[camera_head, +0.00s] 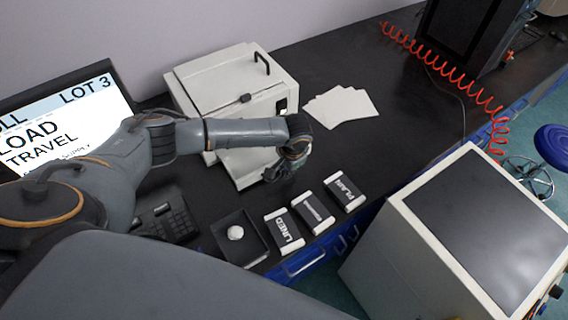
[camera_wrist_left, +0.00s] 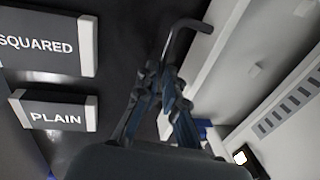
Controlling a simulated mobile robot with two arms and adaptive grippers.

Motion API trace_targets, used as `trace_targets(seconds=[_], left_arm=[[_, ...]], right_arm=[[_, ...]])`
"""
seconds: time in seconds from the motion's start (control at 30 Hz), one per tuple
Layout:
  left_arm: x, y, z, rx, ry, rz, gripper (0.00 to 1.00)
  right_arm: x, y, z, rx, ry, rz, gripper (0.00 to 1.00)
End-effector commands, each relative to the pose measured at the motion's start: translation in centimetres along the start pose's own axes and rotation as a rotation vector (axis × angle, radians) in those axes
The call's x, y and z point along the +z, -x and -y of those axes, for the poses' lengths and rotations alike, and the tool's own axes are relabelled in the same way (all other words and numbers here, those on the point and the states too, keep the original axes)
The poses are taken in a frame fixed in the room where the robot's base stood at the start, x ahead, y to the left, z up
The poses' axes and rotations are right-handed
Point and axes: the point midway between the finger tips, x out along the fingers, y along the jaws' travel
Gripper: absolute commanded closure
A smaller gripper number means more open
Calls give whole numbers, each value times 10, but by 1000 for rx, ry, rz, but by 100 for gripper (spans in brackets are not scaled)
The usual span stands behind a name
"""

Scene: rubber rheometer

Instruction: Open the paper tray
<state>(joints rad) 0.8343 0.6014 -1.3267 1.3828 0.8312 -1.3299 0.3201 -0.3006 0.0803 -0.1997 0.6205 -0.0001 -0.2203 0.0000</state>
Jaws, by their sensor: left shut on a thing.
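The white printer (camera_head: 235,95) stands on the dark bench, with a black handle on its lid. Its paper tray (camera_head: 238,172) shows as a light, low part sticking out at the printer's front, partly hidden by my left arm. My left gripper (camera_head: 280,170) is at the tray's front right. In the left wrist view, my left gripper (camera_wrist_left: 160,72) is shut on a bent grey handle (camera_wrist_left: 185,24), which stands out from a white face. The handle is hidden in the head view. My right gripper is not in view.
Paper packs marked LINED (camera_head: 284,231), PLAIN (camera_head: 344,192) and a middle one (camera_head: 313,212) lie in front. A black tray (camera_head: 240,252) holds a white ball-like thing. Loose white sheets (camera_head: 340,106) lie right of the printer. A screen (camera_head: 65,118) stands left.

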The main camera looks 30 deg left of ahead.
Motion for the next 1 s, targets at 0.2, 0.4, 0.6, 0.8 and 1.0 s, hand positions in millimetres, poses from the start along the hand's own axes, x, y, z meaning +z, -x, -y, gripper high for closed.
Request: trace_targets(seconds=[0.2, 0.4, 0.6, 0.8, 1.0], left_arm=[[0, 1, -1, -2, 1, -1, 100], [0, 1, -1, -2, 1, -1, 68], [0, 0, -1, -2, 1, 0, 68], [0, 10, -1, -1, 0, -1, 68], [-1, 48, -1, -1, -1, -4, 68]], right_arm=[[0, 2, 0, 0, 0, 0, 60], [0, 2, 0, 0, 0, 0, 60], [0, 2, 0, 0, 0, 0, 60], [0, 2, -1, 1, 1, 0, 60], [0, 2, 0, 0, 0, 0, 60]])
